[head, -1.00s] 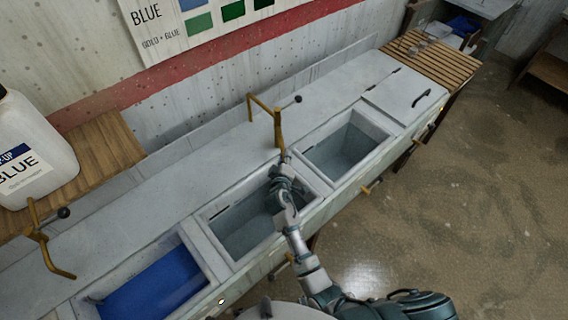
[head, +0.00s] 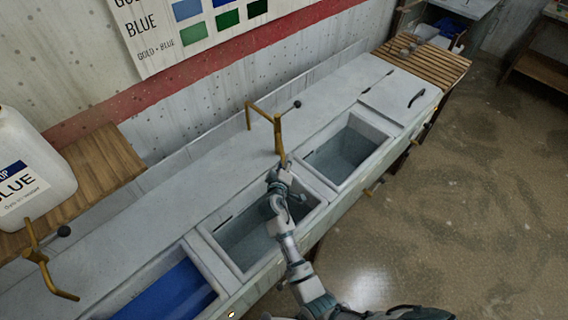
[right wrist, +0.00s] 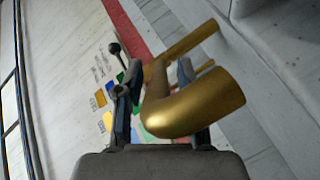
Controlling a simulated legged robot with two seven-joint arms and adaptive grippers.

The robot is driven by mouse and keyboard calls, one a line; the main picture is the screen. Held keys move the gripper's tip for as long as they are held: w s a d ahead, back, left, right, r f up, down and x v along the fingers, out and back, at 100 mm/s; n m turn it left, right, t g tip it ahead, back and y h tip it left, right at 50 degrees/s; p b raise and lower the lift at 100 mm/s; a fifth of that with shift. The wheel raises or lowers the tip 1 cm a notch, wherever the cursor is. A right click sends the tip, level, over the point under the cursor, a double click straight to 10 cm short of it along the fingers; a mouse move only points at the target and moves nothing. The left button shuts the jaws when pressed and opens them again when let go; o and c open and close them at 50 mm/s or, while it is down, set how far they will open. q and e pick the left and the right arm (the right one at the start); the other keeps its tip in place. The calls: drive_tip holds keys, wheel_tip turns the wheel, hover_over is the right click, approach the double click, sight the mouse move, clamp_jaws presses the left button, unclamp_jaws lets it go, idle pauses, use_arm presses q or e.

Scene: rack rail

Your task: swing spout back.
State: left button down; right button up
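The brass spout (head: 279,138) stands on the sink counter, its outer end hanging down near the divider between the middle and right basins. A lever with a black knob (head: 297,104) sticks out beside it. My right gripper (head: 281,170) is at the lower end of the spout, above the middle basin. In the right wrist view, its two fingers (right wrist: 160,95) stand apart on either side of the brass tube. The spout's bent end (right wrist: 205,103) is close to the camera and covers part of the right finger. Firm contact cannot be made out. My left gripper is out of view.
The middle basin (head: 222,213) and right basin (head: 312,160) look empty; the left one holds blue liquid (head: 165,293). Another brass tap (head: 42,262) and a white BLUE jug (head: 32,165) are at the left. A slatted board (head: 440,62) is at the far right end.

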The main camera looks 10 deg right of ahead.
drive_tip(key=shift+w+a, duration=0.1)
drive_tip(key=shift+a, duration=0.1)
drive_tip(key=shift+s+a+r, duration=0.1)
drive_tip(key=shift+s+a, duration=0.1)
drive_tip(key=shift+s, duration=0.05)
drive_tip(key=v, duration=0.6)
drive_tip(key=shift+s, duration=0.4)
drive_tip(key=shift+a, duration=0.1)
